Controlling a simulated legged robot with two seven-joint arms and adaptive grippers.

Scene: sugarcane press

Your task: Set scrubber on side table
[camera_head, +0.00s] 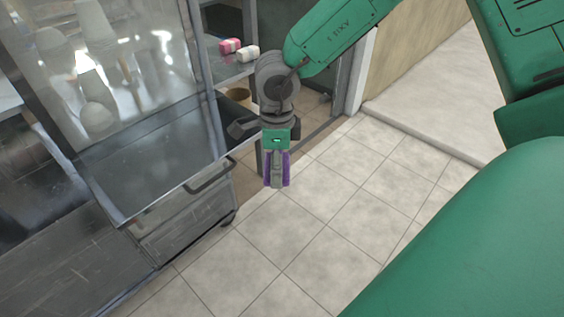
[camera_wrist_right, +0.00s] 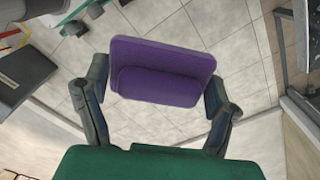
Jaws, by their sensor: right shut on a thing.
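A purple scrubber (camera_wrist_right: 160,58) is held between the two dark fingers of my right gripper (camera_wrist_right: 155,88) in the wrist view. In the head view my right gripper (camera_head: 277,178) points down, and purple edges of the scrubber (camera_head: 286,171) show on both sides of it. It is in the air above the tiled floor, right of the steel cart. I cannot tell for sure which surface is the side table; a grey shelf-like surface (camera_head: 222,68) is behind my arm, partly hidden. My left gripper is not in view.
A steel cart with a glass panel, a flat metal top (camera_head: 150,190) and a handle (camera_head: 209,176) fills the left. Pink and white items (camera_head: 230,46) lie on the surface behind. A brown bin (camera_head: 238,96) is below. The tiled floor (camera_head: 330,215) is clear.

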